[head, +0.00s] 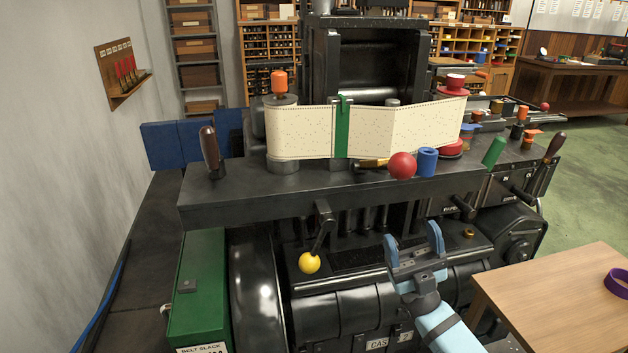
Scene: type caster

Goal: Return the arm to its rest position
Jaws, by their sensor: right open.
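My right gripper (412,246) is open and empty. Its blue fingers point up in front of the black type caster (230,195), low in the middle of the head view. It is to the right of the yellow ball knob (309,263) and below the red ball knob (402,165). Its blue and black arm comes in from the bottom edge. I see no contact between the fingers and the machine. My left gripper is not in view.
A perforated paper ribbon (298,132) spans the machine top. A wooden table (550,305) with a purple ring (617,282) stands close at the lower right. A green box (197,290) is at the lower left. Green floor (590,175) is open at right.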

